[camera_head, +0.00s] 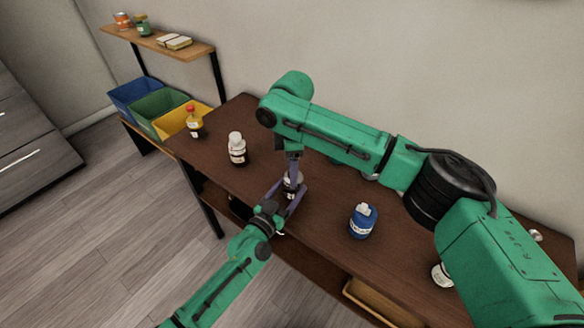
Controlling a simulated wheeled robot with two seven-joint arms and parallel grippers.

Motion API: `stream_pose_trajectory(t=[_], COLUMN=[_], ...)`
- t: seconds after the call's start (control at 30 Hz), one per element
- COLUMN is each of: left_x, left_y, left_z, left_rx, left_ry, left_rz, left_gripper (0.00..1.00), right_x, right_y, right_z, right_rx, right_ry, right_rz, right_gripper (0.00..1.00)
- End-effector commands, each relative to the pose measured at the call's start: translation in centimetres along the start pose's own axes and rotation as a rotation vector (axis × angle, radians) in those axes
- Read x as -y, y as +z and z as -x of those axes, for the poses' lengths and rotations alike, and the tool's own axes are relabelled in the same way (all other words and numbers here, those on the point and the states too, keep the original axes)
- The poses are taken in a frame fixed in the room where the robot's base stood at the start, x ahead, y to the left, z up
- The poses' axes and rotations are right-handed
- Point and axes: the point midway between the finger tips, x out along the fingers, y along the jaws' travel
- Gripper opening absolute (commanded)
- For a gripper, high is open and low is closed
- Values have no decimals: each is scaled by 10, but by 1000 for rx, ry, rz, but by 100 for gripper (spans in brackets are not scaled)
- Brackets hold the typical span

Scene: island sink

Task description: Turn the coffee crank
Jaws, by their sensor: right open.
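A small coffee grinder (291,183), pale and glassy where it shows, stands on the dark wooden table. The grippers hide most of it, and I cannot make out its crank. My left gripper (290,191) reaches in from the lower left, its purple fingers spread on either side of the grinder. Whether they press on it is unclear. My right gripper (293,164) points down directly above the grinder from the green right arm. It is open, with its fingertips close to the grinder's top and partly hidden.
A white-capped bottle (237,150) and a red-capped bottle (194,122) stand left of the grippers. A blue bottle (362,221) stands to the right. Blue, green and yellow bins (160,103) sit at the far left below a shelf (165,42). A wall is behind the table.

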Motion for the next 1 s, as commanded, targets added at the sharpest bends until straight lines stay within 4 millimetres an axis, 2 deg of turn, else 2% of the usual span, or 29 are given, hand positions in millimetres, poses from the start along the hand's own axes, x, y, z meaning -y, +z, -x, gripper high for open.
stream_pose_trajectory(t=[0.1,0.13,0.27,0.3,0.47,0.8,1.0], left_x=[0,0,0,0,0,0,0], left_y=[0,0,0,0,0,1,1], left_z=[0,0,0,0,0,0,0], left_rx=[1,1,1,1,1,2,2], left_ry=[0,0,0,0,0,0,1], left_rz=[0,0,0,0,0,0,0], left_gripper=[9,9,9,9,9,9,9], right_x=[0,0,0,0,0,-7,-8], right_y=[0,0,0,0,-2,-16,-15], right_z=[0,0,0,0,1,1,1], right_rx=[0,0,0,0,-2,-3,-1], right_ry=[0,0,0,0,0,-1,1], right_rz=[0,0,0,0,-22,-468,-491], right_gripper=[59,55,6,0,0,0,0])
